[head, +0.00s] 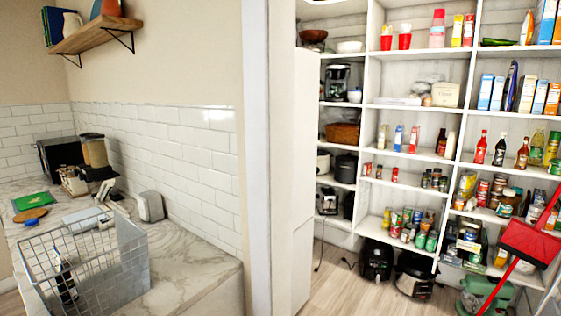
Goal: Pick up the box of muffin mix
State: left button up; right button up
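Several upright boxes stand on the pantry shelves. A blue box (486,92), a white-and-blue box (526,95) and an orange box (553,99) are on the right-hand shelf at mid height. A yellow box (457,31) and an orange-red box (468,31) stand higher up, left of these. The labels are too small to read, so I cannot tell which box, if any, is the muffin mix. Neither of my grippers shows in the head view.
A marble counter (200,248) with a wire basket (120,262) is at the left. A white door frame (257,150) separates it from the pantry. A red dustpan (530,243) with a handle stands at the right. Black appliances (376,260) sit on the floor. Open floor (335,285) lies in front.

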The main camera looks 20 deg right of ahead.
aim_at(384, 131)
jog(key=z, duration=0.4)
jog(key=i, duration=0.5)
jog(key=z, duration=1.55)
jog(key=i, duration=0.85)
jog(key=z, duration=0.55)
jog(key=i, duration=1.5)
jog(key=u, duration=0.8)
jog(key=i, duration=1.1)
jog(key=u, duration=0.95)
